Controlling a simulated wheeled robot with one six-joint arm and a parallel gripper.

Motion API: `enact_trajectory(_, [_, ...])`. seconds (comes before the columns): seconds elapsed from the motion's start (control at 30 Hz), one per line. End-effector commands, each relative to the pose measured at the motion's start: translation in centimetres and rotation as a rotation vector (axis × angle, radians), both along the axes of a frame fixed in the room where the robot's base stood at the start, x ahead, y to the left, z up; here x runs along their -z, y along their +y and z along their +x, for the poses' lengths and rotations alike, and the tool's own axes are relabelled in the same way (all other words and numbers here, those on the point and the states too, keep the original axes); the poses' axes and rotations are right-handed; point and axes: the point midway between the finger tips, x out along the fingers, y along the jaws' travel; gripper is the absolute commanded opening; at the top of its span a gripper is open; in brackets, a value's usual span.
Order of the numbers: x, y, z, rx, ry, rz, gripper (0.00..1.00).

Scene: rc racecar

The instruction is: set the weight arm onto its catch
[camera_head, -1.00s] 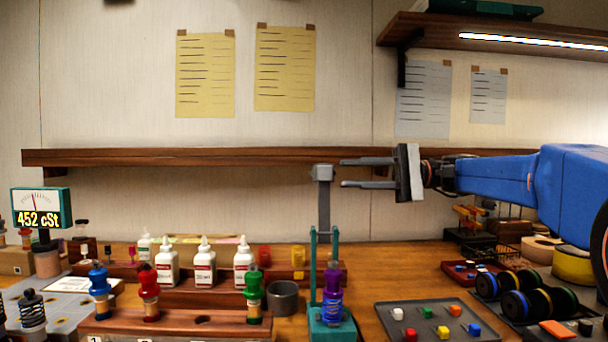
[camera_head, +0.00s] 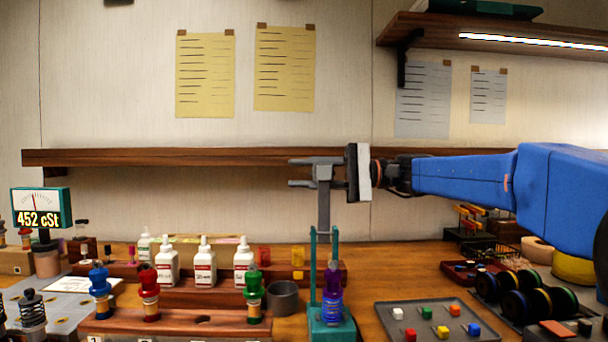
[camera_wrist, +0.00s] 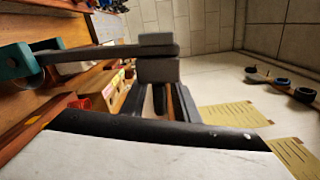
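The weight arm (camera_head: 323,210) is a grey bar standing upright from a teal stand (camera_head: 330,326), with a grey block at its top. A purple spring damper (camera_head: 332,292) sits in the stand. My gripper (camera_head: 291,172) reaches in from the right at the height of the block. Its fingers are apart and extend past the block on the left, one higher and one lower. In the wrist view the grey block (camera_wrist: 158,70) overlaps the fingers, hiding part of them. I cannot tell whether they touch it. The catch cannot be made out clearly.
A rack with blue, red and green dampers (camera_head: 254,298) and white bottles (camera_head: 204,268) stands left of the stand. A grey tray (camera_head: 430,332) of small cubes lies to the right. A wooden wall rail (camera_head: 160,157) runs behind my gripper. A meter (camera_head: 42,208) reads 452 cSt.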

Motion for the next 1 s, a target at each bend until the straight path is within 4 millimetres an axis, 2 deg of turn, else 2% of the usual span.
enact_trajectory(0.2, [0.0, 0.0, 0.0, 0.000, 0.000, 0.000, 0.28])
enact_trajectory(0.3, [0.0, 0.0, 0.0, 0.000, 0.000, 0.000, 0.04])
enact_trajectory(0.33, [0.0, 0.0, 0.0, 0.000, 0.000, 0.000, 0.00])
enact_trajectory(0.67, [-0.3, 0.0, -0.2, 0.001, -0.018, 0.002, 0.00])
enact_trajectory(1.0, [-1.4, 0.0, -2.5, 0.001, -0.195, 0.003, 0.00])
